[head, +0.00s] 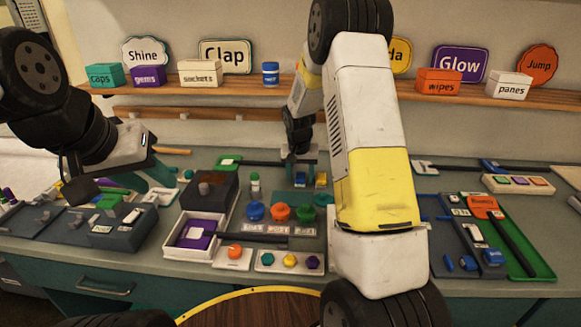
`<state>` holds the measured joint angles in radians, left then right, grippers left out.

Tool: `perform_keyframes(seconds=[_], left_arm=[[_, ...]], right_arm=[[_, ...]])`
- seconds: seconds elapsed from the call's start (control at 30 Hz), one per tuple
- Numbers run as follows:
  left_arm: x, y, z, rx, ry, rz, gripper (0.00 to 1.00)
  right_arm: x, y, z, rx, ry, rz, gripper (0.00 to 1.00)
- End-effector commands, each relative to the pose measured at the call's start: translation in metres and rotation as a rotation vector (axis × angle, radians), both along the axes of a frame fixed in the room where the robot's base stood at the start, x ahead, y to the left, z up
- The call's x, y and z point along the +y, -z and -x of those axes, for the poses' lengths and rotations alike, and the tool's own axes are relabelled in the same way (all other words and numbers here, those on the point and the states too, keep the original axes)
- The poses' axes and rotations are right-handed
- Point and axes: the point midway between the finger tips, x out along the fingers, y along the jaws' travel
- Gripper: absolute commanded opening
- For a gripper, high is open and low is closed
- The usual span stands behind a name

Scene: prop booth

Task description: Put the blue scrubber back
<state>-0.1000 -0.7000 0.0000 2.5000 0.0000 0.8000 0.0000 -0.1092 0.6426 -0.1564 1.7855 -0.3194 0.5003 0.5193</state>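No item in the head view is clearly marked as the blue scrubber. One candidate is a round blue knobbed piece (255,211), standing beside an orange one (280,212) and a green one (305,213) in a row with labels in front. Another is a small blue block (300,179) under my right gripper (301,170). That gripper points down at the back of the counter, its teal fingers apart on either side of the block; contact is unclear. My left gripper (150,182) hangs over the left counter, its teal fingers apparently apart and empty.
A shelf (330,90) behind carries labelled boxes and a blue jar (270,73). A long-handled tool with a blue head (490,164) lies at the back right. A green tray (535,262) is at right. My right arm hides the counter's middle right.

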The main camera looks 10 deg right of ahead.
Motion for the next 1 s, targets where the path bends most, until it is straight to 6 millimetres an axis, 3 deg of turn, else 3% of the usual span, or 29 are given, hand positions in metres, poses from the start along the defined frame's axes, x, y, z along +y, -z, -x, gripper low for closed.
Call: perform_keyframes(seconds=[0.4,0.8,1.0], left_arm=[[0.000,0.000,0.000,0.000,0.000,0.000,0.36],[0.000,0.000,0.000,0.000,0.000,0.000,0.36],[0.000,0.000,0.000,0.000,0.000,0.000,0.36]], right_arm=[[0.000,-0.008,0.001,-0.001,0.000,0.000,0.54],[0.008,-0.086,0.019,-0.004,0.000,-0.001,0.54],[0.010,-0.112,0.025,-0.002,-0.001,0.000,0.54]])
